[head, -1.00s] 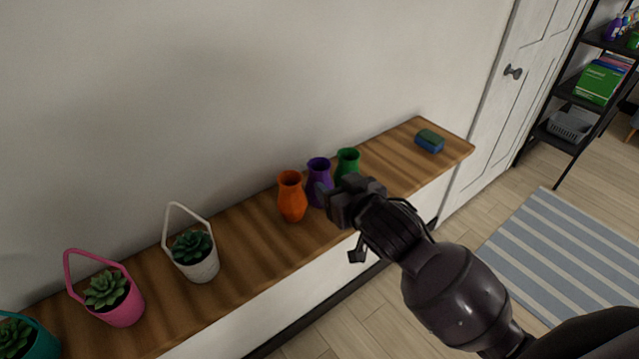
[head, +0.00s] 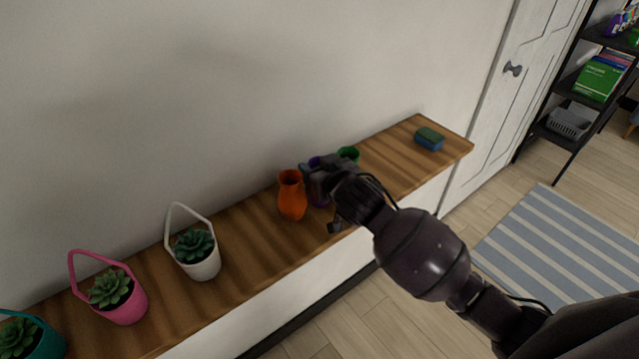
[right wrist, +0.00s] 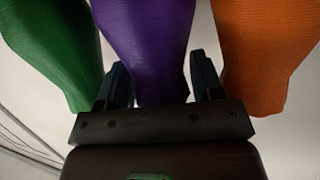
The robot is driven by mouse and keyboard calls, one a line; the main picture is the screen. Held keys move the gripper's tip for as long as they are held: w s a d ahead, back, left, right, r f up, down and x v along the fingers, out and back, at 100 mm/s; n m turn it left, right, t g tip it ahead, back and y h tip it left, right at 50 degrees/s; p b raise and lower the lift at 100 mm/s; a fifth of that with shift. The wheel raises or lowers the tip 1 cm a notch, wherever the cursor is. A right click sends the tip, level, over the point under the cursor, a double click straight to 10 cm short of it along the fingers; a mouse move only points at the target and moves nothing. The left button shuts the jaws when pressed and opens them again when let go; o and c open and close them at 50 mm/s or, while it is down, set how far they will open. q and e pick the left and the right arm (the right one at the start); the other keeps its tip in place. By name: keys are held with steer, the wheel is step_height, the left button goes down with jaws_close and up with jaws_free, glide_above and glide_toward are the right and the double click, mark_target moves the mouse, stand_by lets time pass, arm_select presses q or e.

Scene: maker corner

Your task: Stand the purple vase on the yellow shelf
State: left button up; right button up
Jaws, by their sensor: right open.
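The purple vase (right wrist: 148,45) stands between my right gripper's two fingers in the right wrist view. My right gripper (right wrist: 160,82) is open, with one finger on each side of the vase; contact is hard to tell. In the head view the purple vase (head: 320,199) is mostly hidden behind my right gripper (head: 308,172). It stands on the wooden top between the orange vase and the green vase. The yellow shelf is not recognisable in these frames. My left gripper is not in view.
The orange vase (head: 292,197) and green vase (head: 348,154) stand close on either side. Potted plants stand at left. A black rack (head: 560,137) stands beyond the door (head: 497,110).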

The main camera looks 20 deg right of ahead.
steer(key=shift+c, duration=0.2)
steer(key=c, duration=0.9)
